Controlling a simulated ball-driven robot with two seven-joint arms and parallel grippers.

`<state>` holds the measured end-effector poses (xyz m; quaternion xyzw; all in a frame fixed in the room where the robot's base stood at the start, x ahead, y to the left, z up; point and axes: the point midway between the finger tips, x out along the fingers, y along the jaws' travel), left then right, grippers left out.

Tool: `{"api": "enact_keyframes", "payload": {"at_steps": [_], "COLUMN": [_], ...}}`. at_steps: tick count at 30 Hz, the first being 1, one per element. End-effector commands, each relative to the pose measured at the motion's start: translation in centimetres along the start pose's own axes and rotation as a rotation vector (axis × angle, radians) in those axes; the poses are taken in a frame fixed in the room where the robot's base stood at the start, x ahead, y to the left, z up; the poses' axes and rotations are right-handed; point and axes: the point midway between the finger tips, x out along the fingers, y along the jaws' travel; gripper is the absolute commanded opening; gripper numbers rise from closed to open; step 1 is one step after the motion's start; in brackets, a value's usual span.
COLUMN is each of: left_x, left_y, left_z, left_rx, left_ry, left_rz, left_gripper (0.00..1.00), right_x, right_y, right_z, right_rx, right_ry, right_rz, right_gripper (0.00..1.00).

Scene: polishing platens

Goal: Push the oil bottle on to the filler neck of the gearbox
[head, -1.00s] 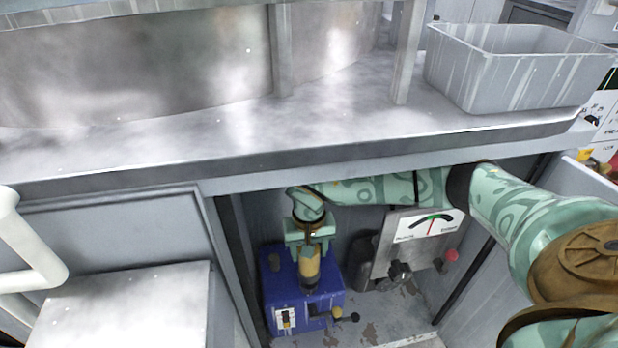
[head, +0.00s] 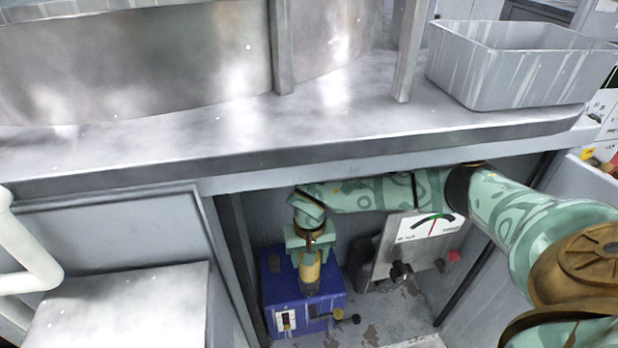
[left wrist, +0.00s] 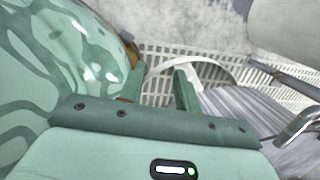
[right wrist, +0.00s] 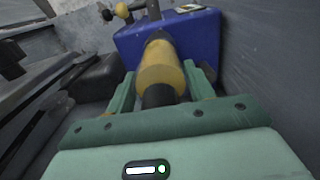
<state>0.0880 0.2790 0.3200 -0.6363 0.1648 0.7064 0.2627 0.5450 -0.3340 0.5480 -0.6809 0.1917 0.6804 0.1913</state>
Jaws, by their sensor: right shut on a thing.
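The blue gearbox (head: 277,292) stands on the floor of the bay under the bench. The amber oil bottle (head: 310,268) is above it, roughly upright, its dark lower end against or just over the gearbox top. My right gripper (head: 309,246) is shut on the bottle from above. In the right wrist view the bottle (right wrist: 161,68) lies between the fingers (right wrist: 160,85) and points at the gearbox (right wrist: 197,38). The filler neck is hidden behind the bottle, so I cannot tell how far it is seated. My left gripper (left wrist: 160,85) is open and empty, away from the gearbox.
A panel with a dial gauge (head: 426,227) and a red knob (head: 454,256) stands right of the gearbox. The bench edge (head: 400,150) runs above my right arm. A grey tub (head: 500,80) sits on the bench. The cabinet wall is close left of the gearbox.

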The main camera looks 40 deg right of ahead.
Motion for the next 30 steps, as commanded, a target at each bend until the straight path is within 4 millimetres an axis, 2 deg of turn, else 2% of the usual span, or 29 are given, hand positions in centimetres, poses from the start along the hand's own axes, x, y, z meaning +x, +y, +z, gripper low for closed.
{"api": "enact_keyframes", "payload": {"at_steps": [14,15,17,18,26,30], "left_x": [0.5,0.4,0.4,0.4,0.4,-0.1], "left_y": [0.2,0.2,0.2,0.2,0.1,0.0], "left_z": [0.1,0.1,0.1,0.1,0.1,0.0], "left_rx": [0.001,0.001,0.001,0.001,0.001,0.000], "left_ry": [-0.006,-0.006,-0.005,-0.005,-0.005,0.001], "left_rz": [0.004,0.004,0.004,0.004,0.003,-0.001], "left_gripper": [0.33,0.33,0.33,0.33,0.33,0.33], "right_x": [1.2,1.2,1.1,1.1,1.1,-0.1], "right_y": [0.0,0.0,0.0,0.0,0.0,0.0], "right_z": [0.0,0.0,0.0,0.0,0.0,0.0], "right_rx": [0.001,0.001,0.001,0.001,0.001,0.000], "right_ry": [-0.001,0.000,0.000,0.000,-0.001,0.003], "right_rz": [0.000,0.000,0.000,0.000,0.001,-0.002], "right_gripper": [0.19,0.59,0.75,0.78,0.78,0.78]}}
